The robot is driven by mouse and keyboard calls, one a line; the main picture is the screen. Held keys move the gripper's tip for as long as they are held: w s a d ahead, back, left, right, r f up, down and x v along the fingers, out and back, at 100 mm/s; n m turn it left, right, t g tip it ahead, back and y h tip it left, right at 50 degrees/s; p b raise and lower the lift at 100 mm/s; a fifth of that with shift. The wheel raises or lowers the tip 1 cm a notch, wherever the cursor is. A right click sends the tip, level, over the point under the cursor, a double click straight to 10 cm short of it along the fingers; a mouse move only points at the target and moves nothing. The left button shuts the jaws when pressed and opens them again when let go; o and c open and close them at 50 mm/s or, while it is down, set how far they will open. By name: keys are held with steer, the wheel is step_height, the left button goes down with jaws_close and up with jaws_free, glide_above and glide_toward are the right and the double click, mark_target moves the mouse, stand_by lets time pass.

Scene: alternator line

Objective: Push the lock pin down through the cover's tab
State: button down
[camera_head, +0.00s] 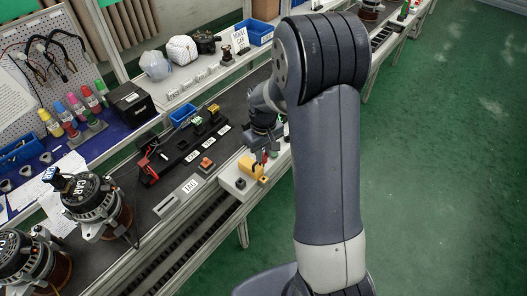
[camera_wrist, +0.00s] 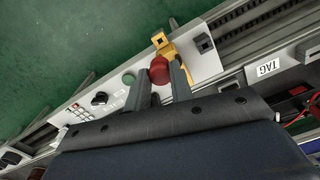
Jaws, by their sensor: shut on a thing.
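My gripper (camera_wrist: 160,74) is shut on a red round-headed piece, which I take to be the lock pin (camera_wrist: 159,66). It sits between the two fingertips in the wrist view. In the head view my gripper (camera_head: 264,148) is low over the white panel, with a bit of red at its tips. The yellow cover (camera_wrist: 165,47) is on the panel just beyond the red head; it also shows in the head view (camera_head: 246,166). The pin's shaft and the tab's hole are hidden, so I cannot tell how deep the pin sits.
The white panel (camera_wrist: 200,66) carries a green button (camera_wrist: 128,78), a black knob (camera_wrist: 99,98) and a black square post (camera_wrist: 205,43). A conveyor with a TAG plate (camera_head: 189,186) runs alongside. Alternators (camera_head: 98,205) stand at left. Green floor is clear at right.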

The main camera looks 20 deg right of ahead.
mark_target(263, 164)
steer(key=shift+f+b, duration=2.15)
steer(key=shift+f, duration=0.8)
steer(key=shift+f+b, duration=1.85)
steer(key=shift+f, duration=0.2)
steer(key=c, duration=1.2)
jaws_free()
steer(key=shift+o, duration=0.2)
steer(key=shift+r, duration=0.1)
step_height(263, 164, up, 11)
steer(key=shift+f, duration=0.1)
